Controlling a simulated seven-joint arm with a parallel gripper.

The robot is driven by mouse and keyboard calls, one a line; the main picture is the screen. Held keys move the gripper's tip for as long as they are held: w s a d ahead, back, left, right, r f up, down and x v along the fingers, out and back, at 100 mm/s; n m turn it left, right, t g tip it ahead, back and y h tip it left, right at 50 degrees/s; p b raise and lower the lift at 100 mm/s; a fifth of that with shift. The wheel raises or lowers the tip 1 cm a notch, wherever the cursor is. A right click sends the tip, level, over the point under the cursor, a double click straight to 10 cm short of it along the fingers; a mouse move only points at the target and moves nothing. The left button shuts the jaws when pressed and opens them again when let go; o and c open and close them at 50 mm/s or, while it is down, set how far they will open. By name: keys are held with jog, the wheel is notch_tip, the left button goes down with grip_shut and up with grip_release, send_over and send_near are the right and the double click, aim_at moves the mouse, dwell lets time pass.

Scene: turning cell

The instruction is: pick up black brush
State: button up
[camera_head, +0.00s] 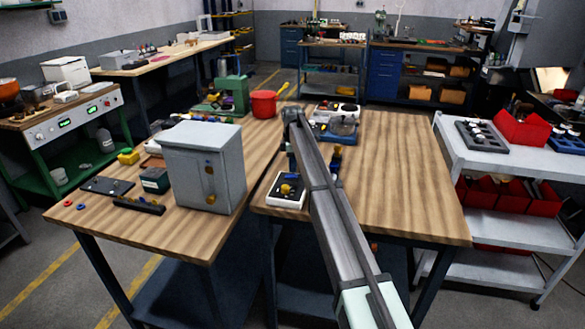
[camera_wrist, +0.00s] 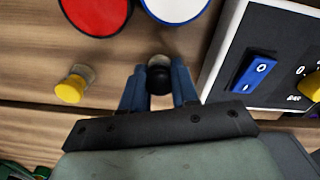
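In the wrist view, a small black round-topped piece (camera_wrist: 158,78) with a pale end sits between the two blue fingers of my gripper (camera_wrist: 158,88). It looks like the black brush seen end-on. The fingers are apart, one on each side of it, and I cannot tell whether they press on it. A similar yellow piece (camera_wrist: 70,89) with a pale end stands on the wooden table to the left.
A device with a blue switch (camera_wrist: 254,72) is close on the right; red (camera_wrist: 95,12) and white-blue (camera_wrist: 176,6) round items lie beyond the fingers. In the head view, a grey cabinet (camera_head: 204,165) stands left of my arm. The table's right part (camera_head: 410,180) is clear.

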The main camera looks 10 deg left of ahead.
grip_shut()
jog(key=shift+r, duration=0.15)
notch_tip(320, 180, up, 10)
jog(key=shift+f, duration=0.1)
jog(key=shift+c, duration=0.2)
grip_release()
jog(key=c, duration=0.3)
